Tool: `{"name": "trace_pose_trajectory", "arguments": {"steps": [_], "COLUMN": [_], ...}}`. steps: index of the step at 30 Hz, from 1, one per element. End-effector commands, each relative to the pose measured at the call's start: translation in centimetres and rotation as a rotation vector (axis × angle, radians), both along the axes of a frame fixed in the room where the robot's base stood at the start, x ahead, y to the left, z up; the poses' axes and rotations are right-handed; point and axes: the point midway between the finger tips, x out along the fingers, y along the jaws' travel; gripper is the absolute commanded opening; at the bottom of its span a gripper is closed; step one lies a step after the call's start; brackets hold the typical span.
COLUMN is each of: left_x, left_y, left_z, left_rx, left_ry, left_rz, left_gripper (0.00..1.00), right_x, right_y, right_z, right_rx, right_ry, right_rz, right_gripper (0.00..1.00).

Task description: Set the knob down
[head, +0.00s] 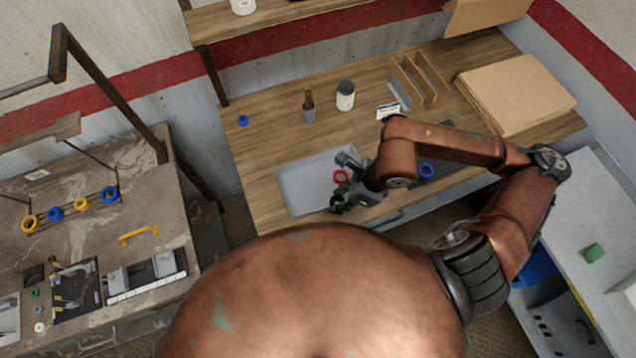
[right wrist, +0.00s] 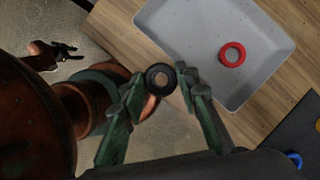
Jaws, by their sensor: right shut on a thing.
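A round black knob with a hole or pale centre (right wrist: 160,79) is between the fingertips of my right gripper (right wrist: 158,88), which is shut on it. In the right wrist view the knob shows against the table's front edge, outside the tray. My right gripper also shows in the head view (head: 346,184), over the right part of the grey tray (head: 294,187); the knob is not clear there. The tray also shows in the right wrist view (right wrist: 205,55). My left gripper (right wrist: 66,50) shows small at the upper left of that view, its jaws too small to judge.
A red ring (right wrist: 232,54) lies in the tray. A blue ring (head: 427,171) lies on a dark mat to the right. A brown bottle (head: 308,107), a white jar (head: 345,96) and a wooden rack (head: 420,82) stand behind. The wood left of the tray is clear.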

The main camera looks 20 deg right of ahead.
Motion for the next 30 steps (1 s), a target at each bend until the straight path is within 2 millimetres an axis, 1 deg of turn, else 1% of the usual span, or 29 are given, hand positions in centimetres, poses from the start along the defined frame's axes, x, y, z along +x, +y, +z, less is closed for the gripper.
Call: {"name": "trace_pose_trajectory", "arguments": {"steps": [1, 3, 5, 6, 8, 14, 18, 23, 30], "left_x": [-0.3, -0.6, -0.8, -0.8, -0.6, -0.2, -0.1, 0.0, 0.1], "left_y": [0.0, 0.0, 0.0, 0.0, -0.1, -0.1, -0.1, -0.1, -0.1], "left_z": [-1.2, -2.4, -3.4, -3.5, -2.7, -2.0, -1.9, -1.8, -1.8], "left_rx": [0.000, 0.000, 0.000, 0.000, -0.001, -0.001, -0.001, -0.001, -0.001], "left_ry": [0.005, 0.009, 0.012, 0.013, 0.011, 0.005, 0.003, 0.001, 0.001], "left_rz": [0.000, 0.000, 0.000, 0.000, 0.000, -0.001, -0.001, -0.001, -0.001], "left_gripper": [0.40, 0.40, 0.40, 0.40, 0.40, 0.40, 0.40, 0.40, 0.40], "right_x": [0.5, 1.2, 1.8, 2.3, 3.5, 7.8, 9.8, 11.5, 12.5], "right_y": [0.2, 0.4, 0.6, 0.9, 1.5, 3.0, 3.8, 4.3, 4.6], "right_z": [-0.7, -1.2, -1.6, -1.6, -1.7, -3.6, -6.3, -8.3, -9.6], "right_rx": [0.001, 0.000, 0.000, 0.001, 0.004, 0.004, 0.001, 0.001, 0.000], "right_ry": [-0.002, -0.003, 0.000, 0.002, 0.004, 0.003, 0.006, 0.004, 0.003], "right_rz": [0.001, 0.001, 0.001, 0.000, -0.001, -0.001, 0.000, 0.001, 0.001], "right_gripper": [0.05, 0.05, 0.05, 0.05, 0.05, 0.05, 0.05, 0.05, 0.05]}}
